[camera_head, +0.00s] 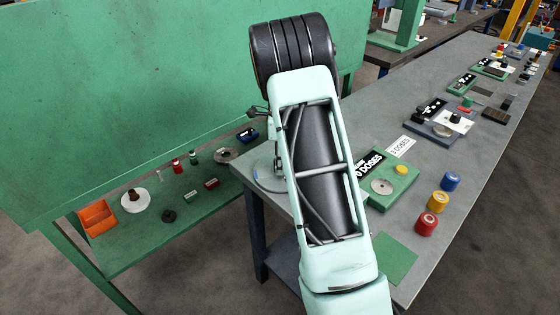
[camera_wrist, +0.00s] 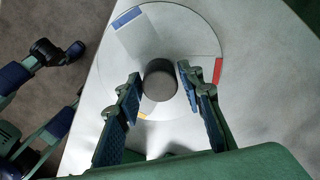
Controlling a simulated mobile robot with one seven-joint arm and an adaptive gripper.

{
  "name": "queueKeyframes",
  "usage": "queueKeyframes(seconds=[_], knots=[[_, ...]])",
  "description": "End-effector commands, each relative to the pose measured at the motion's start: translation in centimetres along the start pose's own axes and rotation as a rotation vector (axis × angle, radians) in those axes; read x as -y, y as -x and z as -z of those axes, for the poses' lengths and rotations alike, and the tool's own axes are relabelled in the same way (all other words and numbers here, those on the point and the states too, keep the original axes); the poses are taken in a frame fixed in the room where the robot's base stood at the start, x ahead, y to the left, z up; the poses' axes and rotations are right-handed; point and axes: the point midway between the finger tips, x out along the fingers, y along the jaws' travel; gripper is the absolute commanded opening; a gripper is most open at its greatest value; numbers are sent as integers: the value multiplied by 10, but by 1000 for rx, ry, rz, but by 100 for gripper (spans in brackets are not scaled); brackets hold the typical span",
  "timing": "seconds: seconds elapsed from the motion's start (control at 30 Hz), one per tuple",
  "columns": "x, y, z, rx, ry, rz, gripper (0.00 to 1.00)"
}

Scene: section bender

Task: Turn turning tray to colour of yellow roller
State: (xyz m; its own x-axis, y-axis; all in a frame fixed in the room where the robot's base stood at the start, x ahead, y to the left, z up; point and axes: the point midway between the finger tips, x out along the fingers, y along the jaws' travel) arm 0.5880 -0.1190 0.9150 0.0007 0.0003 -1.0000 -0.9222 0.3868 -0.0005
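The turning tray (camera_wrist: 195,30) is a pale round disc near the table edge in the wrist view. It has a blue mark (camera_wrist: 128,18) at top left, a red mark (camera_wrist: 217,70) at right and a yellow mark (camera_wrist: 143,116) low, partly hidden by a finger. A dark round knob (camera_wrist: 160,80) stands at its middle. My gripper (camera_wrist: 160,76) is open, one finger on each side of the knob, close to it; I cannot tell if they touch. In the head view my arm hides most of the tray. A yellow roller (camera_head: 438,202) stands upright on the table.
A red roller (camera_head: 427,224) and a blue roller (camera_head: 450,181) stand beside the yellow one. A green block (camera_head: 405,180) with a label and a round disc lies left of them. A green bench (camera_head: 165,240) with small parts and an orange bin (camera_head: 98,217) is at left.

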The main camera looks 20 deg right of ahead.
Motion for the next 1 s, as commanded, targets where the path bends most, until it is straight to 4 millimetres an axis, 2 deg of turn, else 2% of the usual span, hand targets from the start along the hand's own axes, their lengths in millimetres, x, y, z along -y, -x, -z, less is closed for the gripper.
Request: queueKeyframes(seconds=[0.33,0.47,0.8,1.0], knots=[[0,1,0,0,1,0,45],[1,11,0,0,1,2,45],[1,80,0,1,1,5,45],[0,110,0,0,1,2,45]])
